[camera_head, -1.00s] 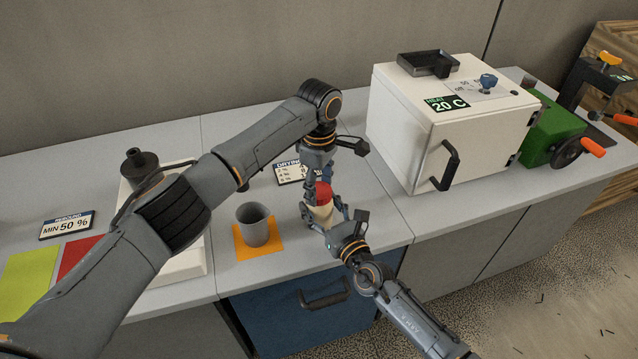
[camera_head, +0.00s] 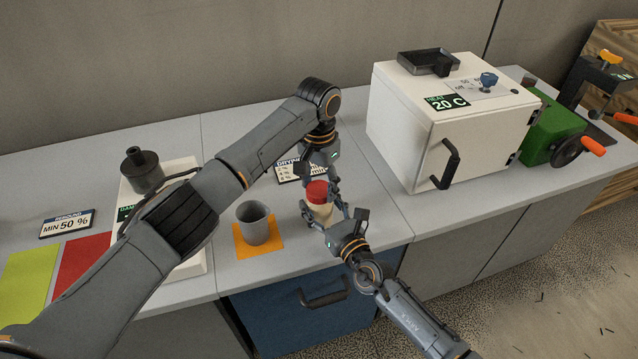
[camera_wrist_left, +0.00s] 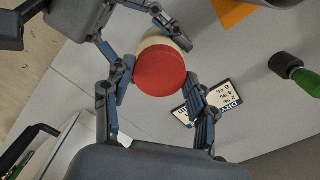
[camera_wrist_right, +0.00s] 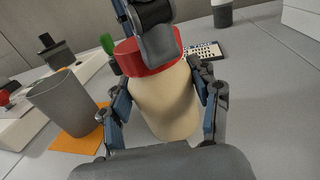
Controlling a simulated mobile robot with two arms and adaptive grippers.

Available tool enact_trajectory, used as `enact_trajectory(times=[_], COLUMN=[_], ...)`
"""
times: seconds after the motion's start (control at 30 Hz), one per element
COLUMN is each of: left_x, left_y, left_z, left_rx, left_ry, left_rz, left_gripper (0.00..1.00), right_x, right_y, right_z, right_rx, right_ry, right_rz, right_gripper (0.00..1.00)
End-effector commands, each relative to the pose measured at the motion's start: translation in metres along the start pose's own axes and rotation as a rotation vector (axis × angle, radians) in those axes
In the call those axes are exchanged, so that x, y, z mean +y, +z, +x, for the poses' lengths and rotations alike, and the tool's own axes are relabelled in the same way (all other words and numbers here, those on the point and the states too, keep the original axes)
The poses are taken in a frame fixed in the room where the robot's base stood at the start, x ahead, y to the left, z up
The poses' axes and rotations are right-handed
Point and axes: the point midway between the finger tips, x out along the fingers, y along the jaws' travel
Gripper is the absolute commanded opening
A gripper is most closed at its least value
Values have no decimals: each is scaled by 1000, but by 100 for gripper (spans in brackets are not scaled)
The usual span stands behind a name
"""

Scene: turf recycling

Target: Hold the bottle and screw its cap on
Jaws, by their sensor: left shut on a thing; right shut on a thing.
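The cream bottle (camera_head: 320,212) stands upright near the counter's front edge, with the red cap (camera_head: 317,190) on its top. In the right wrist view the bottle body (camera_wrist_right: 168,103) sits between the fingers of my right gripper (camera_wrist_right: 163,108), which is shut on it. My left gripper (camera_head: 319,183) reaches down from above and is shut on the cap. In the left wrist view the cap (camera_wrist_left: 161,72) is between its fingers, with the bottle (camera_wrist_left: 160,40) partly hidden behind it. I cannot tell how far the cap is threaded.
A grey cup (camera_head: 254,224) stands on an orange mat (camera_head: 277,246) left of the bottle. A drying sign (camera_head: 290,170) lies behind it. A white heater box (camera_head: 430,130) stands to the right. A blue drawer (camera_head: 290,310) is below the counter edge.

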Motion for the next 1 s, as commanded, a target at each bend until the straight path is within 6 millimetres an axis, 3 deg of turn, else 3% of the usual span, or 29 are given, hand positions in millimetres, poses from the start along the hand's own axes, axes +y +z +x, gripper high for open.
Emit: enact_trajectory(times=[1.0], left_x=[-1], left_y=[-1], left_z=[0], left_rx=[-11], left_ry=[1], left_rz=[1937], left_gripper=[40], right_x=[0], right_y=[-2], right_z=[-1], right_rx=[4], right_ry=[1], right_rz=[0], right_gripper=[0])
